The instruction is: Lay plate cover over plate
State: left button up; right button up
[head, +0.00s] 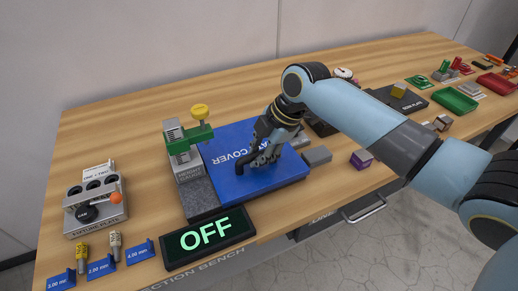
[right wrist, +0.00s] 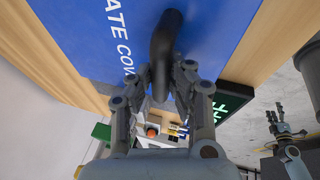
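The blue plate cover (head: 220,180), with white lettering and a black handle (head: 231,166), lies over most of the dark granite plate (head: 197,198) in the head view. A strip of granite shows at its left; I cannot tell whether the cover touches the stone. My right gripper (head: 262,160) is at the handle. In the right wrist view, its fingers (right wrist: 160,85) close around the black handle, and the blue cover (right wrist: 110,35) fills the top. My left gripper (right wrist: 280,118) hangs apart over the floor, fingers spread and empty; it is outside the head view.
A height gauge (head: 187,150) with green arm and yellow knob stands on the granite's left strip. An OFF display (head: 208,237) sits in front. A gauge holder (head: 95,205) and blue labels are left.

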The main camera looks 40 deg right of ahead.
jog(key=o, duration=0.5)
jog(key=v, duration=1.2)
jog(key=shift+a+f, duration=0.1)
